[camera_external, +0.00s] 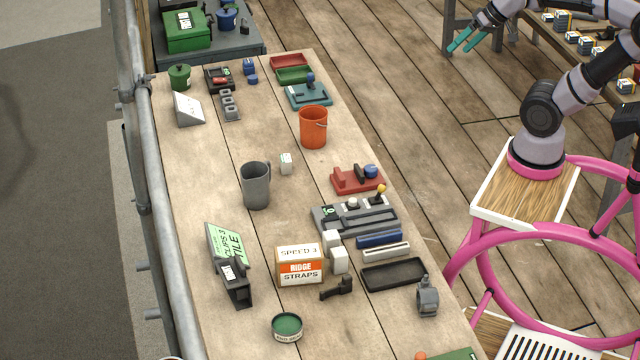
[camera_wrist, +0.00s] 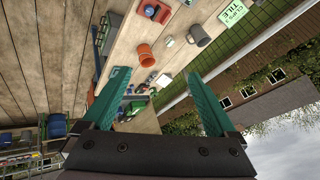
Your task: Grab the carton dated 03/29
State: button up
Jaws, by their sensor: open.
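Several small white cartons with dark blue and orange markings stand on a bench at the upper right in the external view, such as one carton (camera_external: 562,20) near the back and another (camera_external: 625,87) nearer my arm. Their dates are too small to read, so I cannot tell which is dated 03/29. My gripper (camera_external: 463,46) is at the top of that view, left of these cartons, with its teal fingers apart and empty. In the wrist view my gripper (camera_wrist: 157,74) is open with nothing between the fingers. I cannot make out the cartons there.
A long wooden table (camera_external: 215,160) holds an orange bucket (camera_external: 313,128), a grey jug (camera_external: 255,187), a straps box (camera_external: 299,266) and several tools. A green box (camera_external: 186,30) stands on a grey table behind. A scaffold rail (camera_external: 160,200) runs along the left. Plank floor lies between the tables.

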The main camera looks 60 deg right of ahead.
aim_at(289, 156)
jog(key=w+a+f+m+g+y, duration=0.1)
jog(key=w+a+f+m+y, duration=0.3)
jog(key=w, duration=0.5)
jog(key=w+a+f+m+g+y, duration=0.1)
jog(key=w+a+f+m+y, duration=0.15)
jog(key=w+a+f, duration=0.4)
jog(key=w+a+f+m+g+y, duration=0.1)
jog(key=w+a+m+y, duration=0.15)
jog(key=w, duration=0.85)
jog(key=w+f+m+t, duration=0.3)
jog(key=w+f+m, duration=0.5)
jog(key=w+f, duration=0.45)
jog(key=w+d+f+m+t, duration=0.1)
jog(key=f+m, duration=0.1)
jog(key=f, duration=0.4)
jog(key=w+d+f+m+t+h, duration=0.1)
jog(key=f+m, duration=0.1)
jog(key=f, duration=0.4)
jog(key=w+d+f+m+t+h, duration=0.1)
jog(key=f+m, duration=0.1)
jog(key=f, duration=0.5)
jog(key=shift+w+d+f+m, duration=0.1)
jog(key=shift+w+d+m, duration=0.2)
jog(key=shift+d+m, duration=0.1)
jog(key=shift+h, duration=0.3)
jog(key=x, duration=0.4)
jog(key=shift+w+a+f, duration=0.15)
jog(key=shift+w+a, duration=0.1)
jog(key=shift+a+x, duration=0.2)
jog(key=shift+x, duration=2.7)
